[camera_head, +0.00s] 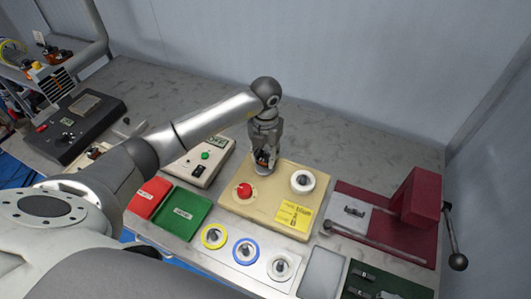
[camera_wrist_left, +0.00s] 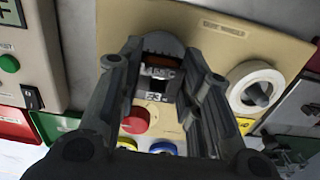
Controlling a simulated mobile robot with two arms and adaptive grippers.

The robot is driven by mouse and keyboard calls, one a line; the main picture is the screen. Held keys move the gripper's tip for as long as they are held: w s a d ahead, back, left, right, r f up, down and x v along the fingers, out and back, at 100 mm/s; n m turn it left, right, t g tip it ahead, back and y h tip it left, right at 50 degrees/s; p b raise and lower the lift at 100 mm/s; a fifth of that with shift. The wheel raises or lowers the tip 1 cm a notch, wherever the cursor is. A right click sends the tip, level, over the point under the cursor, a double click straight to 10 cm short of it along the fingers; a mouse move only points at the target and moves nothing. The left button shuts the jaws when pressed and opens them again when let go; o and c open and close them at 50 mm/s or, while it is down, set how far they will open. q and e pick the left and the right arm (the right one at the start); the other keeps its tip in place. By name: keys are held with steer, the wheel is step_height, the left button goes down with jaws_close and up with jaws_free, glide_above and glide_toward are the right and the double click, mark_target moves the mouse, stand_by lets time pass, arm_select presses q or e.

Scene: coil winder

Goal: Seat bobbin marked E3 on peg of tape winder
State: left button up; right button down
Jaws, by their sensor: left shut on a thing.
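The tape winder (camera_head: 231,206) is a beige board with a red button, a white roll and a yellow label; it also shows in the left wrist view (camera_wrist_left: 115,32). My left gripper (camera_head: 264,161) points down over its back left part. My right gripper is not in view.
The white roll (camera_head: 303,182) stands to the right on the board, near the red button (camera_head: 244,190). Yellow, blue and white ringed bobbins (camera_head: 246,251) line the front. Red (camera_head: 149,197) and green (camera_head: 184,212) trays lie left. A dark red lever press (camera_head: 412,200) stands right.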

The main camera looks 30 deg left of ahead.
arm_select(q)
steer(key=shift+f+b, duration=0.3)
steer(key=shift+f, duration=0.2)
steer(key=shift+f+b, duration=0.4)
steer(key=shift+f, duration=0.05)
steer(key=o, duration=1.1)
steer(key=shift+r, duration=0.1)
step_height(320, 180, up, 12)
